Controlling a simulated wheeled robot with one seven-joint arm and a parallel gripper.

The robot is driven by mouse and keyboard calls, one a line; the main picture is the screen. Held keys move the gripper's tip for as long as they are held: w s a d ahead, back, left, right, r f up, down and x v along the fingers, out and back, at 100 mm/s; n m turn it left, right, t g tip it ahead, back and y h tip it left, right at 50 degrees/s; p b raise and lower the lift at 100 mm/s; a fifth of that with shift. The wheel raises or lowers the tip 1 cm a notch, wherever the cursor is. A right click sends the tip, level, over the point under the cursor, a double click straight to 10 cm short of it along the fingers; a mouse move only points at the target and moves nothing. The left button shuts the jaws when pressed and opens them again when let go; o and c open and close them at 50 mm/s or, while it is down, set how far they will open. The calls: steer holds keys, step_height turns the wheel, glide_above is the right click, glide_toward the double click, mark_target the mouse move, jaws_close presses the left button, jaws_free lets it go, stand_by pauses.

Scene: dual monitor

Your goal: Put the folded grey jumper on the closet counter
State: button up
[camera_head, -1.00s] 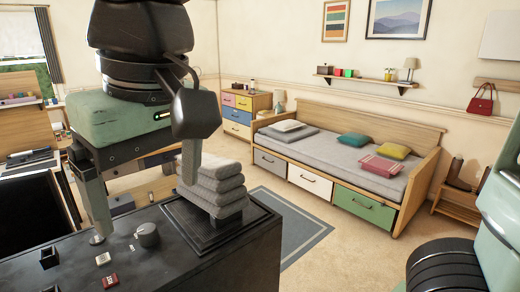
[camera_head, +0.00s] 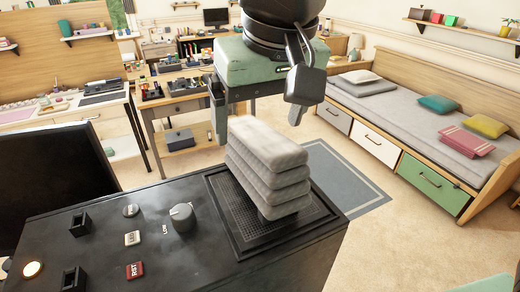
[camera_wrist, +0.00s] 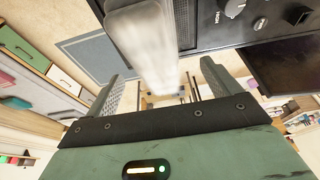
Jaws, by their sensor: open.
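The folded grey jumper (camera_head: 268,170) is a thick stack of several soft layers on the black ribbed tray (camera_head: 222,205) on top of my body. It leans slightly and looks blurred. My gripper (camera_head: 257,112) hangs just beyond the jumper, its fingers spread wide and empty. In the wrist view, the jumper (camera_wrist: 150,35) lies ahead of the gap between the open fingers (camera_wrist: 163,75), and neither finger visibly touches it. I cannot pick out the closet counter in these views.
A bed (camera_head: 365,100) with cushions and drawers stands at the right. A wooden desk (camera_head: 185,103) with small items is behind my gripper, and a worktop (camera_head: 60,112) stands at the left. A grey rug (camera_head: 350,180) lies on open floor beside me.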

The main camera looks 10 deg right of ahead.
steer(key=shift+p+x, duration=1.05)
steer(key=shift+x, duration=2.45)
steer(key=shift+d+r, duration=0.1)
steer(key=shift+d, duration=0.05)
steer(key=c, duration=1.4)
